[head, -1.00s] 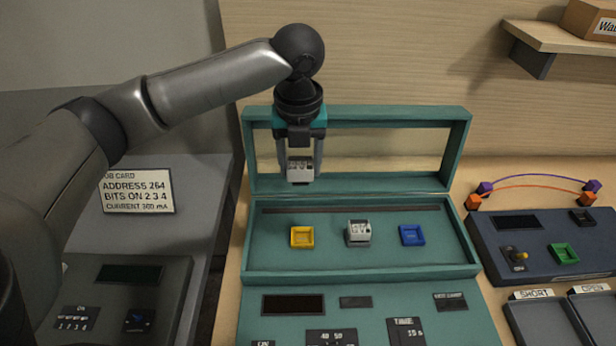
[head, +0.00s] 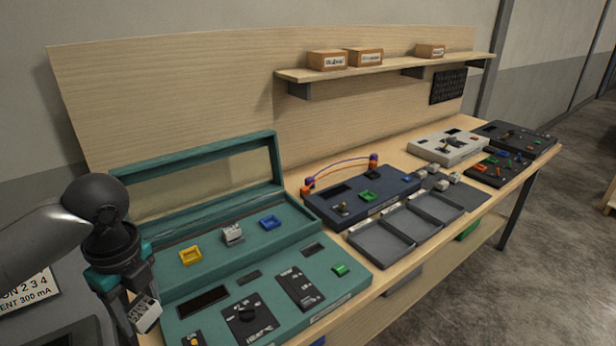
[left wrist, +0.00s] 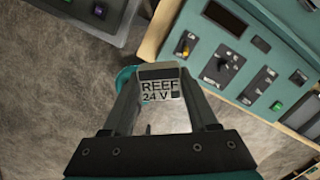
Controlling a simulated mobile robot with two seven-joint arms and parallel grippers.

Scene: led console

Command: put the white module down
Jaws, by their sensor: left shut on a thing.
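A white module (head: 147,315) with a dark top band is between the fingers of my left gripper (head: 138,306). My right gripper is not in view.
Grey sorting trays (head: 380,243) lie right of the console, in front of a dark blue unit (head: 335,206). A dark mat (head: 470,197) with several small white modules lies beyond. A shelf (head: 385,70) overhangs the bench.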

